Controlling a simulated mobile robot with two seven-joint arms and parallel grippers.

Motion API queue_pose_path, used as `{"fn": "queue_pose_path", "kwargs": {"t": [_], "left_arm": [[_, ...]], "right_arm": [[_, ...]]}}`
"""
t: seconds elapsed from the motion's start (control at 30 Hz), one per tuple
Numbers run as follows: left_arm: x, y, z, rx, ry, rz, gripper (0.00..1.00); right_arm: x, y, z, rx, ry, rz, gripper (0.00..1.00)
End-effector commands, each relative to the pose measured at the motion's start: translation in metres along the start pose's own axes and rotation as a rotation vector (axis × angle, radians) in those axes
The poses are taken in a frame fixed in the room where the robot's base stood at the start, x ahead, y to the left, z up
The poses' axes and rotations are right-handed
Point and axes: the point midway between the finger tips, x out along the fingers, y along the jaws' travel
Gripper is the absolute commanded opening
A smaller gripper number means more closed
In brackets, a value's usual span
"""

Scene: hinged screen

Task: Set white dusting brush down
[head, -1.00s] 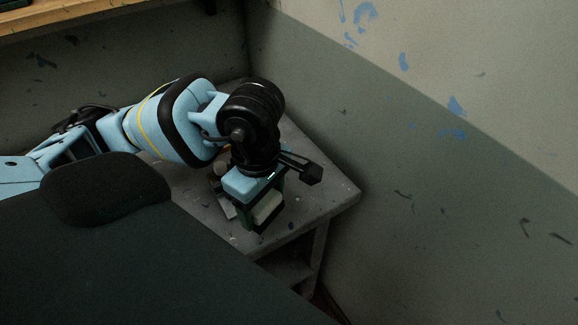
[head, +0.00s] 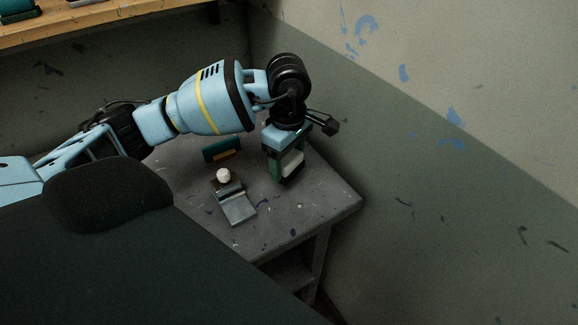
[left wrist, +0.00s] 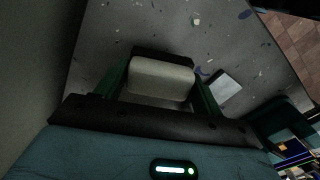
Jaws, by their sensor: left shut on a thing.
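My left gripper (head: 284,170) points down over the small grey table (head: 318,196), near its right back side. Its green fingers are shut on the white dusting brush (head: 292,161), which shows as a pale block with a dark part at its end. In the left wrist view the brush (left wrist: 160,78) sits between the two fingers (left wrist: 161,98). The brush is low over the tabletop; I cannot tell whether it touches. My right gripper is not in view.
A metal plate piece (head: 238,208) with a white knob (head: 223,175) lies left of the gripper. A dark green block (head: 221,147) stands behind it. Walls meet behind the table. The table's front right top is clear. A wooden shelf (head: 110,24) is at upper left.

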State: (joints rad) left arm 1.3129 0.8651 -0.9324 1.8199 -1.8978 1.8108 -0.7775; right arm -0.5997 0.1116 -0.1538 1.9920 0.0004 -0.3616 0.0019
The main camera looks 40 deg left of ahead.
Motion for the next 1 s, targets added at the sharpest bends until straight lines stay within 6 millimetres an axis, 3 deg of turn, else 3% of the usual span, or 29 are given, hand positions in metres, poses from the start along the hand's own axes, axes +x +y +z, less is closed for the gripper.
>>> {"fn": "queue_pose_path", "kwargs": {"t": [0.17,0.4,0.8,0.83,1.0], "left_arm": [[0.0,0.009,-0.004,-0.002,0.0,0.001,0.5],[0.033,0.007,-0.003,0.0,0.0,0.0,0.5],[0.04,0.007,-0.003,0.0,0.0,0.0,0.5],[0.04,0.007,-0.003,0.0,0.001,0.0,0.69],[0.039,0.008,-0.003,0.0,0.001,0.001,0.9]], "right_arm": [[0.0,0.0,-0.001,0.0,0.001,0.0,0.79],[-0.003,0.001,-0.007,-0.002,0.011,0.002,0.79],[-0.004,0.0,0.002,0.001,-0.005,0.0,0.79],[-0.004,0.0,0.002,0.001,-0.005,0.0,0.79],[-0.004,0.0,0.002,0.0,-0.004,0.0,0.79]]}}
